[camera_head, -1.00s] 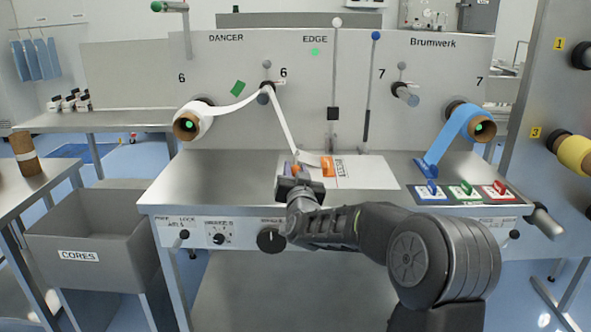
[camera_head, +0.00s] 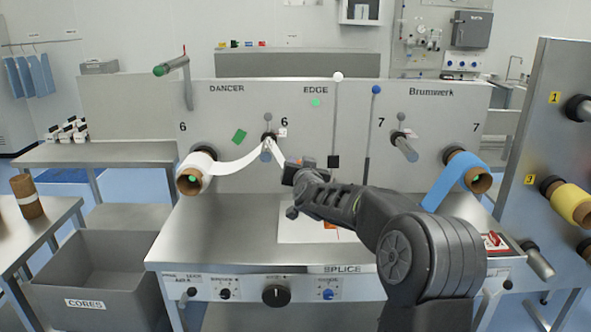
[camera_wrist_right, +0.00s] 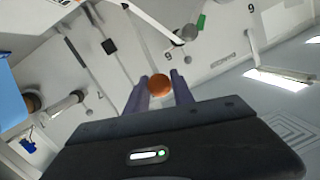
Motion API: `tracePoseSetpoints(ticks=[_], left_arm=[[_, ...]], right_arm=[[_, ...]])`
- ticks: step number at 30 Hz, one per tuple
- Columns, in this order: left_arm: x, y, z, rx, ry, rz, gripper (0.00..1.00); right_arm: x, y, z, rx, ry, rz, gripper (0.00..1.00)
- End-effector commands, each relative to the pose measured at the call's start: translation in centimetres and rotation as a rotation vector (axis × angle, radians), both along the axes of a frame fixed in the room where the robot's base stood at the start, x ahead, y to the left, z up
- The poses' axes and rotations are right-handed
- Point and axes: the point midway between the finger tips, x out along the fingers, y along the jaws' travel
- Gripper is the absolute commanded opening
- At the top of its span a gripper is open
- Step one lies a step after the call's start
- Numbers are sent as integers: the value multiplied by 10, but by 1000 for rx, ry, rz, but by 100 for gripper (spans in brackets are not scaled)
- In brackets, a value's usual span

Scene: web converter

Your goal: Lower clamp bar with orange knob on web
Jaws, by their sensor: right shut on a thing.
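My right gripper (camera_head: 290,174) is in front of the machine panel, above the splice table, by the lower end of the white web (camera_head: 235,163). In the right wrist view its two fingers (camera_wrist_right: 160,92) are shut on a round orange knob (camera_wrist_right: 159,85). The clamp bar itself cannot be made out; my gripper and arm hide that area in the head view. The white web runs from the left roll (camera_head: 196,172) over a roller (camera_head: 268,138) and down towards my gripper. The white splice plate (camera_head: 296,233) lies on the table, partly behind my arm. My left gripper is not in view.
A blue web roll (camera_head: 459,176) hangs at the right. A grey CORES bin (camera_head: 100,265) is at lower left. The table's left part (camera_head: 215,230) is bare.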

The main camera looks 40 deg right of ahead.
Motion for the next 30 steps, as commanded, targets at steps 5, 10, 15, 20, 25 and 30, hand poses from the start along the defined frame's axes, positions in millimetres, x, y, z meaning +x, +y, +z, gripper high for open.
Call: tracePoseSetpoints(ticks=[5,10,15,20,25,30], left_arm=[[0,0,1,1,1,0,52],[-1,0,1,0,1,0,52],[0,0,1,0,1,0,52],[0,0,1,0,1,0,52],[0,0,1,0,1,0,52],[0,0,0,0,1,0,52]], right_arm=[[0,-1,2,-1,0,0,0],[0,-1,1,-1,1,0,0],[0,-1,1,0,1,0,38],[0,-1,1,1,1,0,50],[0,-1,1,1,2,1,50],[-4,2,2,1,1,1,50]])
